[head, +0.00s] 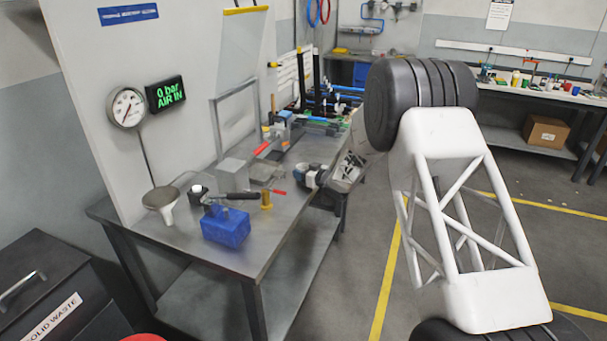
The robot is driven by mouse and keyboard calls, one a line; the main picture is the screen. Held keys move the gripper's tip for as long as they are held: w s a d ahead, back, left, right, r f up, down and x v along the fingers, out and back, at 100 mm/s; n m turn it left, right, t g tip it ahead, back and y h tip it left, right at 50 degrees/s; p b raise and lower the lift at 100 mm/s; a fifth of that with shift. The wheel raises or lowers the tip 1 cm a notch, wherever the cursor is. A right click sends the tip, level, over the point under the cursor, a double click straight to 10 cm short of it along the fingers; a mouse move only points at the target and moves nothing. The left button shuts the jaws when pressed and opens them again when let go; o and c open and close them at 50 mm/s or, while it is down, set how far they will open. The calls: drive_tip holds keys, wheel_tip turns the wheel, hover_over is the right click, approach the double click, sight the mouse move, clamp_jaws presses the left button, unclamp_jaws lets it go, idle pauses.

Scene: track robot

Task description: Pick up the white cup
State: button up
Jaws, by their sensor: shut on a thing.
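My arm comes in from the right and reaches down to the workbench (262,238). My gripper (311,176) is small and dark at the end of the silver wrist, over the bench's right edge. It is shut on a small white thing, which I take to be the white cup (323,171); only a little of it shows between dark parts. The fingers are hard to make out, and I cannot tell whether the cup touches the bench.
A dark waste bin (50,275) is at lower left. Floor right of the bench is clear.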

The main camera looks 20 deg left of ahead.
drive_tip(key=shift+r, duration=0.65)
wheel_tip(320, 180, up, 2)
drive_tip(key=shift+r, duration=0.15)
drive_tip(key=s+d+r, duration=0.1)
drive_tip(key=s+d, duration=0.7)
drive_tip(key=s, duration=0.5)
drive_tip(key=shift+s+d, duration=0.3)
drive_tip(key=shift+w, duration=0.1)
drive_tip(key=d+f+n+g+y, duration=0.1)
drive_tip(key=d+f+n+g, duration=0.3)
drive_tip(key=d+g, duration=0.2)
drive_tip(key=shift+w+d+f, duration=0.2)
drive_tip(key=shift+w+d, duration=0.25)
drive_tip(key=shift+d, duration=0.25)
drive_tip(key=shift+a, duration=0.1)
